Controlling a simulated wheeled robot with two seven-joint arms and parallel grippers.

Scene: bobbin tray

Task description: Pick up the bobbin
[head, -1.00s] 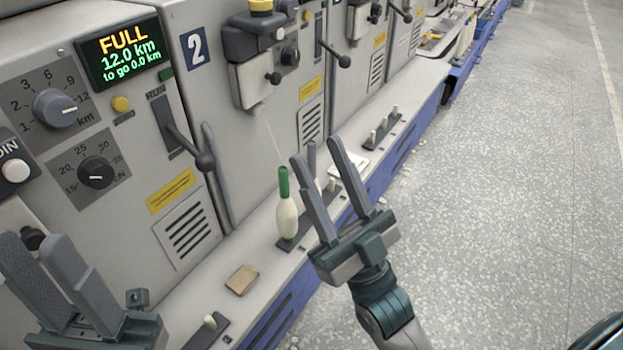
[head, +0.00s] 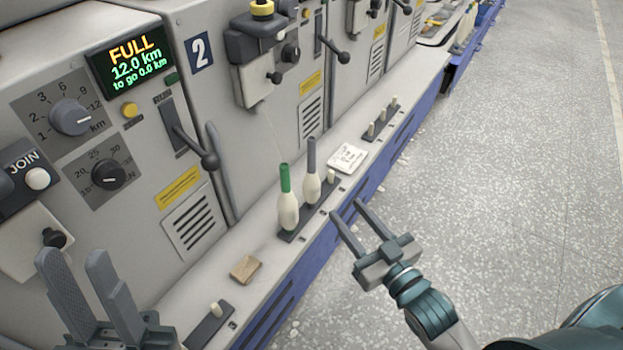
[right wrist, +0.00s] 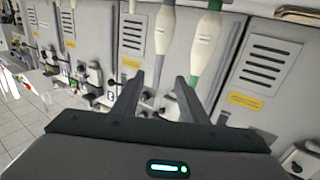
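A green-topped bobbin (head: 288,210) with a cream wound body stands upright on a dark peg holder (head: 287,237) on the machine ledge. A grey-topped bobbin (head: 312,187) stands just behind it to the right. Both also show upside down in the right wrist view, the green one (right wrist: 202,50) right of the grey one (right wrist: 163,38). My right gripper (head: 346,207) is open and empty, to the right of the bobbins and apart from them in the head view. My left gripper (head: 72,256) is open and empty at the lower left.
The ledge also bears a tan block (head: 245,269), a white card (head: 348,158) and small pegs in holders (head: 209,325). Machine fronts with a handle (head: 209,160) and a display reading FULL (head: 135,59) rise behind. Open floor (head: 520,200) lies to the right.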

